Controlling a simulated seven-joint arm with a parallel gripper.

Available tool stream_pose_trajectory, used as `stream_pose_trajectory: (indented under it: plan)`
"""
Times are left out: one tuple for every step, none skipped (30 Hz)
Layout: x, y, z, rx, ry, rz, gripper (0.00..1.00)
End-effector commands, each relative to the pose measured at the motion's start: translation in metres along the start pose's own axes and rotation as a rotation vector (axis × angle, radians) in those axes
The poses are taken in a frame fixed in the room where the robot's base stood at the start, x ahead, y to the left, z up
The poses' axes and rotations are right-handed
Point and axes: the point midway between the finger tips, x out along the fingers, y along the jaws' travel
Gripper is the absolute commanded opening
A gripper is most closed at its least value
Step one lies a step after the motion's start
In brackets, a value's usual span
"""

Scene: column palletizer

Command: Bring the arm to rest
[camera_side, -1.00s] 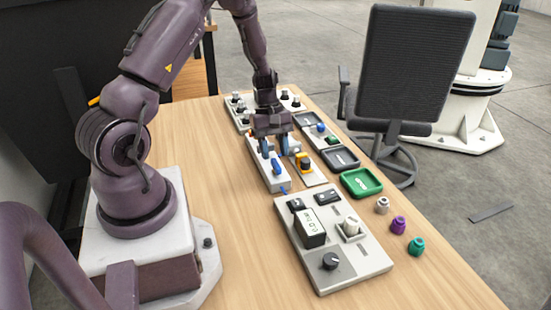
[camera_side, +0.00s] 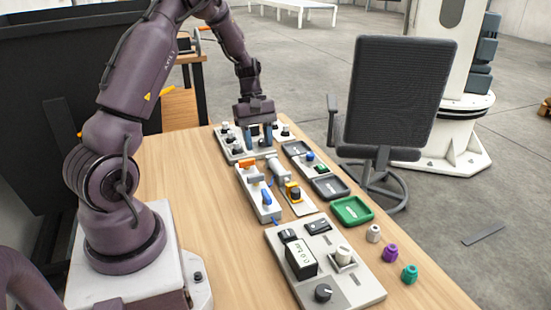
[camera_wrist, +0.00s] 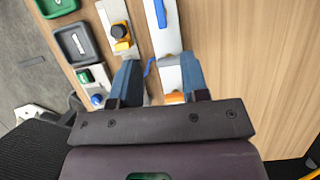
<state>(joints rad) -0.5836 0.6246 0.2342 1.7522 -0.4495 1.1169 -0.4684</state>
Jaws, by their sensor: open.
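My gripper (camera_side: 257,142) hangs at the far end of the bench, fingers pointing down, over or close to the far grey panel (camera_side: 232,155). Whether the fingertips touch the far panel is unclear.
A plate with a yellow-and-black knob (camera_side: 294,191), dark trays (camera_side: 331,188) and a green tray (camera_side: 352,210) line the right. A control box (camera_side: 325,272) and small capped pieces (camera_side: 390,253) are nearer. A chair (camera_side: 398,90) stands beyond the bench.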

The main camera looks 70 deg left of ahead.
Motion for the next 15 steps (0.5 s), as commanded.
stream_pose_trajectory:
  plan:
    - [0.002, -0.003, -0.001, 0.033, 0.009, -0.009, 0.41]
    - [0.007, -0.008, -0.001, 0.061, 0.009, -0.028, 0.41]
    - [0.010, -0.016, 0.004, 0.109, 0.012, -0.049, 0.41]
    - [0.007, -0.019, 0.011, 0.154, 0.024, -0.055, 0.41]
    - [0.004, -0.020, 0.018, 0.198, 0.036, -0.059, 0.41]
    - [-0.001, -0.021, 0.029, 0.259, 0.052, -0.065, 0.41]
    - [-0.005, -0.022, 0.037, 0.306, 0.066, -0.069, 0.41]
    - [-0.009, -0.023, 0.046, 0.356, 0.081, -0.071, 0.41]
    - [-0.015, -0.024, 0.059, 0.424, 0.103, -0.075, 0.41]
    - [-0.019, -0.025, 0.070, 0.474, 0.119, -0.077, 0.41]
    - [-0.023, -0.026, 0.080, 0.529, 0.138, -0.079, 0.41]
    - [-0.028, -0.027, 0.095, 0.602, 0.165, -0.081, 0.41]
    - [-0.032, -0.029, 0.106, 0.657, 0.185, -0.082, 0.41]
    - [-0.036, -0.031, 0.117, 0.716, 0.207, -0.085, 0.41]
    - [-0.041, -0.034, 0.132, 0.793, 0.238, -0.085, 0.41]
